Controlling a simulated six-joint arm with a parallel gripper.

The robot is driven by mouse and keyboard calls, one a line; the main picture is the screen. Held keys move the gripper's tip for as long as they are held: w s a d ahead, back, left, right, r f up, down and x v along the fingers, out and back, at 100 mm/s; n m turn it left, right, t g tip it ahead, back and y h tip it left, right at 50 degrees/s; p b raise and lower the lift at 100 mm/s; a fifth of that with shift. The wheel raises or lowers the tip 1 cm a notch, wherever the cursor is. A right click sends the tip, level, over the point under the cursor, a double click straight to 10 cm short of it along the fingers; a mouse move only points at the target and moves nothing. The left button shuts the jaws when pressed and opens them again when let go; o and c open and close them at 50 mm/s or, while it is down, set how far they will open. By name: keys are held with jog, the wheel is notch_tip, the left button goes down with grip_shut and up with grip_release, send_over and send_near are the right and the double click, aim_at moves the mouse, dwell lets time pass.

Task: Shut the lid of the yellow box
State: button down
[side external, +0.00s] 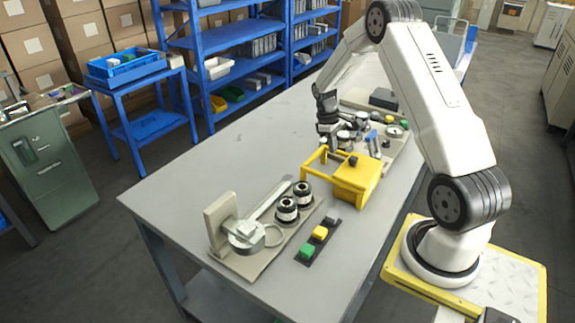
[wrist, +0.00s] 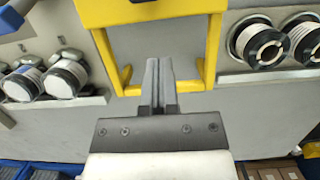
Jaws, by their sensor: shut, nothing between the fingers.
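The yellow box (side external: 357,182) stands on the table in the middle of the side view. Its flat yellow top carries a dark knob, and a yellow open frame (side external: 318,156) extends from it to the left. I cannot tell from this how far the lid is closed. In the wrist view the yellow box (wrist: 165,10) is at the top edge, partly cut off, and its frame arms run down on both sides. My gripper (wrist: 160,62) is shut and empty, seen between these arms. In the side view my gripper (side external: 328,127) is above the frame's far end; its fingertips are hard to make out.
Two black-and-white spools (side external: 296,201) and a roll fixture (side external: 246,232) stand left of the box. Green, yellow and grey buttons (side external: 319,234) are in front. White-topped jars (side external: 345,138) stand close behind the box. The table's left rear is clear.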

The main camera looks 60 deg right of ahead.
jog(key=v, duration=0.9)
jog(key=shift+r, duration=0.1)
jog(key=a+r+t, duration=0.1)
jog(key=a+t, duration=0.2)
jog(key=a, duration=1.4)
jog(key=s+a+t, duration=0.2)
jog(key=s+a, duration=0.8)
jog(key=a, duration=0.3)
jog(key=shift+a+f, duration=0.35)
jog(key=shift+f, duration=0.1)
